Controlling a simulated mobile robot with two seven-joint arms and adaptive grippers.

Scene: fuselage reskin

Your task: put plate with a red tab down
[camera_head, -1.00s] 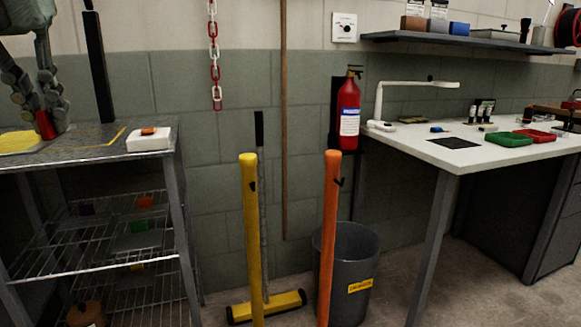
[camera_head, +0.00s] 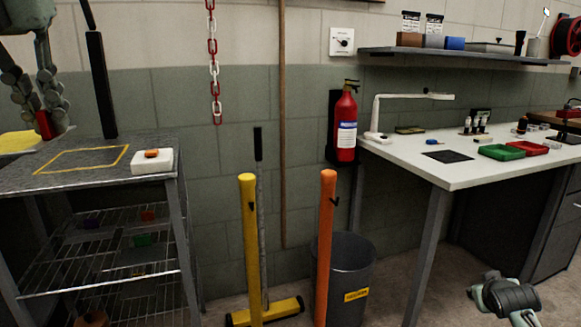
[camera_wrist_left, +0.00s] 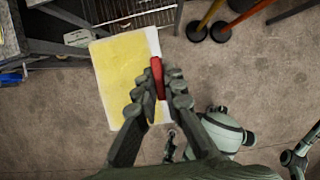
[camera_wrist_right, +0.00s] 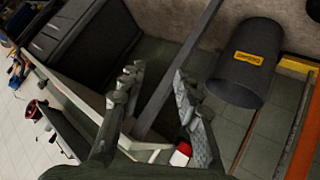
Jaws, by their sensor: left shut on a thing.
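The plate is a flat yellow sheet with a pale edge (camera_wrist_left: 118,80) and a red tab (camera_wrist_left: 156,77). My left gripper (camera_wrist_left: 157,88) is shut on the red tab, and the plate sits beyond the fingers above the floor. In the head view the left gripper (camera_head: 46,122) and part of the plate (camera_head: 14,142) show at the left edge, left of a yellow outline (camera_head: 85,159) on the grey bench top. The outlined area is empty. My right gripper (camera_wrist_right: 155,78) has its fingers apart with nothing between them.
A white block with an orange object (camera_head: 152,161) sits at the bench's right corner. A black upright bar (camera_head: 100,85) stands behind the outline. Yellow (camera_head: 249,250) and orange posts (camera_head: 325,250), a grey bin (camera_head: 350,280) and a white table (camera_head: 460,168) stand to the right.

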